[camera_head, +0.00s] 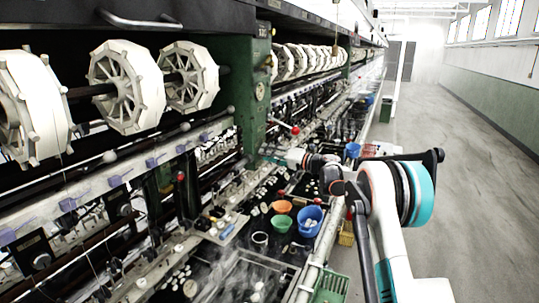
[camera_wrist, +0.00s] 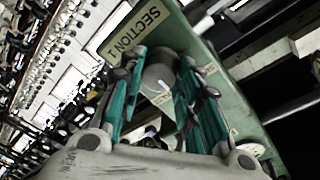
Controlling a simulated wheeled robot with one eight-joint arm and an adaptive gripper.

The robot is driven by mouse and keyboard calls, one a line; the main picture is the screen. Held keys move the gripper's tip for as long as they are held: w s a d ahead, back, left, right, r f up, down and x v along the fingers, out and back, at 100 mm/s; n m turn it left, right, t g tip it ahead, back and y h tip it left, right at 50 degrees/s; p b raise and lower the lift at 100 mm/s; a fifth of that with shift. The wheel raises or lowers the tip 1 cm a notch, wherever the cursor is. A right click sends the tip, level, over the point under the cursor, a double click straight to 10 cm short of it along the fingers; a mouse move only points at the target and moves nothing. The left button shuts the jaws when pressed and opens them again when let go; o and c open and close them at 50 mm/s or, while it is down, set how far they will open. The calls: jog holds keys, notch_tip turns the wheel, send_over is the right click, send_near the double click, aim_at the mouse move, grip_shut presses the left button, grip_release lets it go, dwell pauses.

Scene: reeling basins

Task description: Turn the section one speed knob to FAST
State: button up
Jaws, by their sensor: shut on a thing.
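The grey round speed knob (camera_wrist: 160,70) sits on a green panel (camera_wrist: 232,82) in the wrist view. A tilted plate on the panel reads SECTION 1 (camera_wrist: 128,27). My gripper (camera_wrist: 161,78) has its teal fingers on both sides of the knob and is shut on it. Small pale labels lie beside the knob, too blurred to read, so its setting cannot be told. In the head view my gripper (camera_head: 268,152) reaches the base of the green machine post (camera_head: 253,95); the knob is hidden there.
White reels (camera_head: 125,85) line the machine at left. Below my arm stand an orange bowl (camera_head: 282,206), a green bowl (camera_head: 280,224) and a blue bucket (camera_head: 310,220). A red-ended lever (camera_head: 290,128) juts out near the post. The aisle floor (camera_head: 460,190) at right is clear.

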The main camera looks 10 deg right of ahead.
jog(key=shift+w+r+m+g+b, duration=0.15)
jog(key=shift+m+b, duration=0.35)
jog(key=shift+m, duration=0.85)
jog(key=shift+s+m+g+b, duration=0.15)
jog(key=shift+m+b, duration=0.35)
jog(key=shift+m, duration=0.9)
jog(key=shift+w+r+m+g+b, duration=0.15)
jog(key=shift+m+b, duration=0.35)
jog(key=shift+m, duration=0.85)
jog(key=shift+f, duration=0.1)
jog(key=o, duration=1)
jog(key=shift+a, duration=0.1)
jog(key=shift+c, duration=0.2)
jog(key=shift+o, duration=0.5)
jog(key=shift+w+a+f, duration=0.15)
